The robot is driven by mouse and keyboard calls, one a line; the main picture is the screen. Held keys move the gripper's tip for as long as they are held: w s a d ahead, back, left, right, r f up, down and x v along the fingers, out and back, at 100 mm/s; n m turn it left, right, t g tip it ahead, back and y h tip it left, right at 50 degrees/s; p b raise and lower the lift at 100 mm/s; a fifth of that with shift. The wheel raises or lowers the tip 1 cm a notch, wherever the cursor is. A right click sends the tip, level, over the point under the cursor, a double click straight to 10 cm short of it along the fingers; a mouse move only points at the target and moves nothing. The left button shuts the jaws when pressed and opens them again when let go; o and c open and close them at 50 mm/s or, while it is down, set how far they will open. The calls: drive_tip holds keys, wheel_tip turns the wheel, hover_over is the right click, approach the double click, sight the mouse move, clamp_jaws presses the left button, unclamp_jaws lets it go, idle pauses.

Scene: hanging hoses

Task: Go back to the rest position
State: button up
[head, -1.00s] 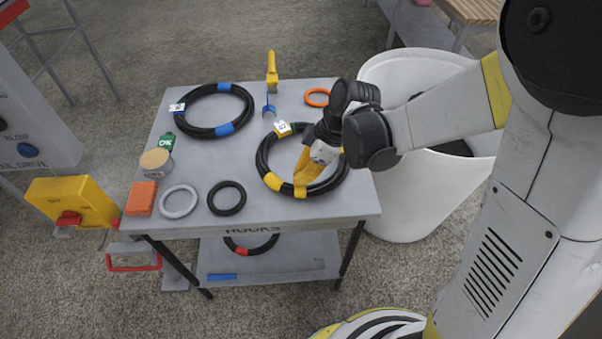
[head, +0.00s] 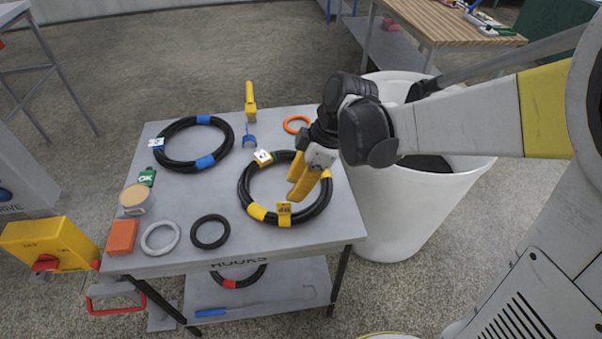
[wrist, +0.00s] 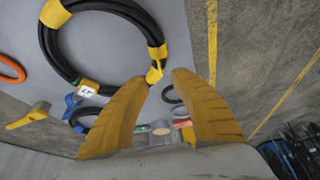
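My gripper (head: 297,190) has yellow fingers and hangs over the black hose coil with yellow bands (head: 247,194) on the right of the table. In the wrist view my gripper (wrist: 163,84) is open, with its two fingers apart and nothing held between them. The same yellow-banded coil (wrist: 122,8) lies beyond the fingertips in that view, and one yellow band hangs near the gap. In the head view the fingers cover part of the coil's right side. I cannot tell exactly how high they are above it.
The table (head: 180,258) also holds a blue-banded coil (head: 170,163), small rings, an orange block (head: 121,237) and a yellow-handled tool (head: 250,97). A large white bin (head: 400,205) stands close on the right, under my arm. A yellow box (head: 50,245) is at the left.

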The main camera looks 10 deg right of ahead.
drive_tip(key=s+d+r+m+t+h, duration=0.4)
drive_tip(key=s+d+m, duration=0.6)
drive_tip(key=m, duration=0.6)
wheel_tip(320, 180, up, 4)
drive_tip(key=shift+s+d+f+t+h, duration=0.15)
drive_tip(key=shift+d+t+h, duration=0.2)
drive_tip(key=shift+t, duration=0.85)
